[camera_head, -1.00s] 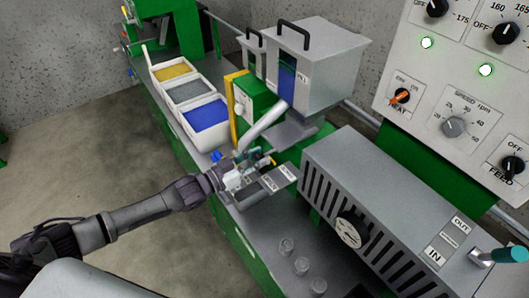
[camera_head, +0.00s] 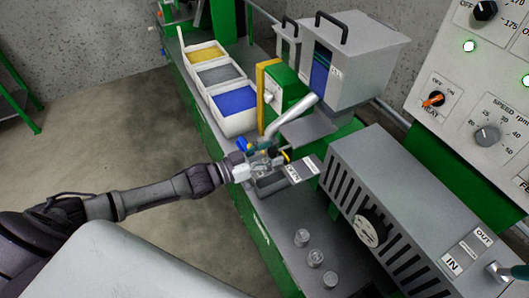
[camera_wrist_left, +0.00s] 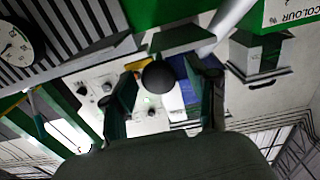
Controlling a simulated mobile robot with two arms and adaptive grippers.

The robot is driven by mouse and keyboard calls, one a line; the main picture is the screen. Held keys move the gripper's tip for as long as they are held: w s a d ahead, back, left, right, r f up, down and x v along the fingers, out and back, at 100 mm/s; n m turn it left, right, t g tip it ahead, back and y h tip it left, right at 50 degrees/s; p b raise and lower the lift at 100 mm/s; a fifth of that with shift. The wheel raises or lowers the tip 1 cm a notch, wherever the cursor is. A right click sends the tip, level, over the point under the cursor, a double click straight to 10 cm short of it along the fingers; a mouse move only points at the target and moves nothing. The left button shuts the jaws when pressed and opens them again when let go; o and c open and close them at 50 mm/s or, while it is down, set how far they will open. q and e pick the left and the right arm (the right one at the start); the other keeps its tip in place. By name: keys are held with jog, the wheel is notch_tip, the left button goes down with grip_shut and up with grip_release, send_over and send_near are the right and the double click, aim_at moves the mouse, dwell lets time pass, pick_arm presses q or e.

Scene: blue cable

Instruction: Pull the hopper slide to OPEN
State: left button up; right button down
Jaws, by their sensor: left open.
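The hopper (camera_head: 350,68) is a grey metal box with a black handle and a blue window. The slide's grey plate with white labels (camera_head: 299,170) lies below it, above the bench. My left gripper (camera_head: 268,160) is at the left end of this plate. In the left wrist view, my left gripper (camera_wrist_left: 163,92) is open, with one finger on each side of a dark round knob (camera_wrist_left: 158,76). I cannot tell whether the fingers touch it. In the head view the gripper hides the knob. My right gripper is not in view.
White bins of yellow, grey and blue granules (camera_head: 236,110) stand behind on the bench. A slanted grey pipe (camera_head: 295,121) runs close above the gripper. A slotted grey machine (camera_head: 410,205) is at right.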

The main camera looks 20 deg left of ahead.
pick_arm(q)
jog(key=v, duration=1.2)
jog(key=shift+a, duration=0.1)
